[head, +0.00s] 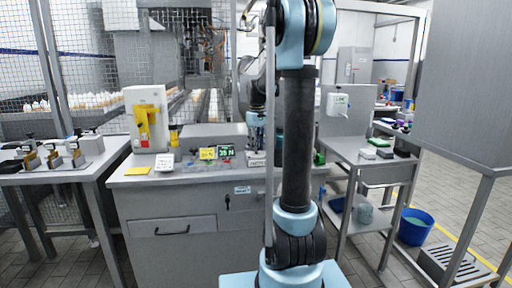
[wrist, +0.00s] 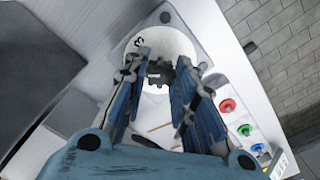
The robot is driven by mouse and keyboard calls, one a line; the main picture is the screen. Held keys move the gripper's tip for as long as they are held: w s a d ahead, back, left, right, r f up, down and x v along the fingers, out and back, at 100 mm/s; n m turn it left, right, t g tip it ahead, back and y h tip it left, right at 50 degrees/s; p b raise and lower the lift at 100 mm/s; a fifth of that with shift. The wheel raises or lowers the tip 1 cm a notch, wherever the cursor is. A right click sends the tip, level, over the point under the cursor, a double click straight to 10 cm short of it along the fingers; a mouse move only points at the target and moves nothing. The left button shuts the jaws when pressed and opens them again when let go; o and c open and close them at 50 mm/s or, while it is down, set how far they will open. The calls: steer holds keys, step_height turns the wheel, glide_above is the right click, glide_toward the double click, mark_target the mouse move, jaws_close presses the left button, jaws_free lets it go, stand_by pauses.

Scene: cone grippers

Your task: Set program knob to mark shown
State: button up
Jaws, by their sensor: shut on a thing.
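In the wrist view a white round dial (wrist: 175,42) lies on a grey panel, with a dark "3" readable on its upper left edge. The dark program knob (wrist: 158,76) at its middle shows only in part between my fingers. My gripper (wrist: 165,70) reaches down over the dial with its blue-padded fingers on both sides of the knob, shut on it. The other dial marks are hidden or too small to read. In the head view my arm hides most of the gripper and the knob. A white card (head: 164,162) stands on the bench; its print is too small to read.
Red (wrist: 227,105), green (wrist: 245,130) and blue (wrist: 258,148) buttons line the panel beside the dial. The grey bench (head: 140,181) also bears a yellow sign (head: 207,154) and a green "35 N" display (head: 226,151). A side table (head: 357,151) stands at right.

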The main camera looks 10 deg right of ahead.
stand_by(0.3)
steer(key=o, duration=1.1)
steer(key=shift+r, duration=0.1)
step_height(320, 180, up, 12)
steer(key=shift+w+f, duration=0.1)
steer(key=shift+f, duration=0.05)
